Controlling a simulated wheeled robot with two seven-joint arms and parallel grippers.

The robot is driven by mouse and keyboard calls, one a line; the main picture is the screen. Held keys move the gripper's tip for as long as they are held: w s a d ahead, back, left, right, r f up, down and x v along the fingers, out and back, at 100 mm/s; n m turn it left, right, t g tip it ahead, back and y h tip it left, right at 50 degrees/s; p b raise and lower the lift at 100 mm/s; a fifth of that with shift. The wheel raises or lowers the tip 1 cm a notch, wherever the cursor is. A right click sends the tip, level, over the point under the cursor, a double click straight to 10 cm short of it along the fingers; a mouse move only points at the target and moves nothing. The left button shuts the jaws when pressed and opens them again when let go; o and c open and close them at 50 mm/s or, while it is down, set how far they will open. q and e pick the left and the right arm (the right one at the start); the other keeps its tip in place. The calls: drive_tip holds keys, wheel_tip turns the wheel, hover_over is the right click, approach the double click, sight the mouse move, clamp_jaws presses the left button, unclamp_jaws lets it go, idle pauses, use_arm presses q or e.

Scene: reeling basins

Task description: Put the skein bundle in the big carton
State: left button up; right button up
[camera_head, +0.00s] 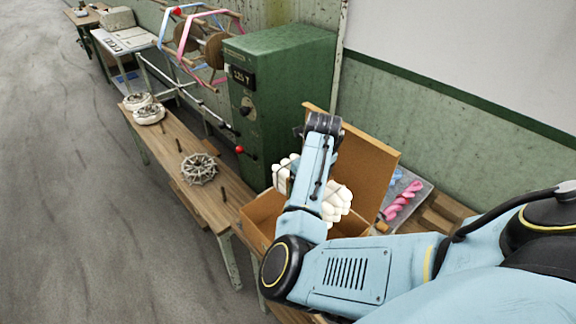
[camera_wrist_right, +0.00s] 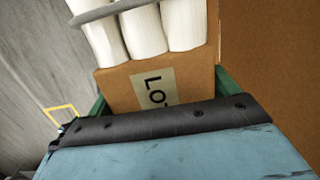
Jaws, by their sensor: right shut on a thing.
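The skein bundle (camera_head: 338,203) is a block of white rolls. It shows on both sides of my right forearm, over the big carton (camera_head: 263,213), which is open, brown and has a tall flap raised at the back. The wrist (camera_head: 322,126) of my right arm is above the bundle. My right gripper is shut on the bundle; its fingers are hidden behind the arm. In the right wrist view the white rolls (camera_wrist_right: 143,35) with a grey band are at the top, above a brown cardboard panel (camera_wrist_right: 115,88) with a pale label. My left gripper is out of view.
A green cabinet (camera_head: 280,85) with a red-knobbed lever stands left of the carton. A wooden bench (camera_head: 165,155) with a spoked wheel (camera_head: 199,168) and pegs runs left. A grey tray (camera_head: 416,188) with pink and blue twisted skeins lies right of the carton. Floor at left is clear.

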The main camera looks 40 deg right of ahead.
drive_tip(key=shift+w+r, duration=0.1)
drive_tip(key=shift+w, duration=0.15)
drive_tip(key=shift+s+f, duration=0.2)
drive_tip(key=shift+s, duration=0.05)
drive_tip(key=shift+f, duration=2.9)
use_arm(q)
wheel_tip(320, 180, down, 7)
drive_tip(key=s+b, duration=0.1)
drive_tip(key=b, duration=0.5)
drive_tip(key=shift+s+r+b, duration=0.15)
drive_tip(key=shift+b, duration=0.2)
use_arm(e)
drive_tip(key=shift+w+f, duration=0.1)
drive_tip(key=shift+f, duration=6.45)
